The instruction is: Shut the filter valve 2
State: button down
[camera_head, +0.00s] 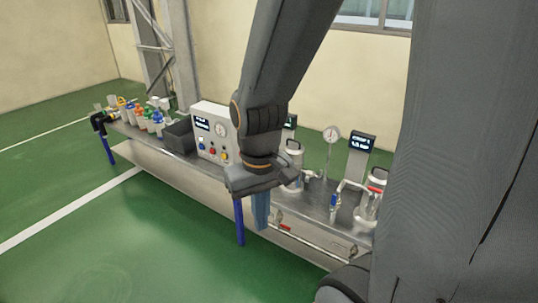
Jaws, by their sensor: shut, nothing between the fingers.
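My gripper (261,212) hangs in the middle of the view with its blue fingers pointing down, shut and empty. It is in front of the bench's long side, and from this angle I cannot tell its distance from the bench. On the right of the bench are a red handle (376,189) by a clear canister (368,207) and a blue-handled valve (334,201) on a silver pipe. Another red handle (285,227) sits on the low front pipe. No label for filter valve 2 is readable, so I cannot tell which it is. My arm hides the bench's middle.
The metal bench (172,137) carries a control box (211,133) with buttons, a dark bin (179,135), several coloured bottles (139,113), a gauge (331,134) and a display (361,144). A second canister (294,157) stands behind my gripper. The green floor in front is clear.

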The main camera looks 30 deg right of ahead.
aim_at(334, 197)
jog(key=k, duration=0.5)
jog(key=z, duration=1.05)
jog(key=i, duration=0.6)
jog(key=u, duration=0.05)
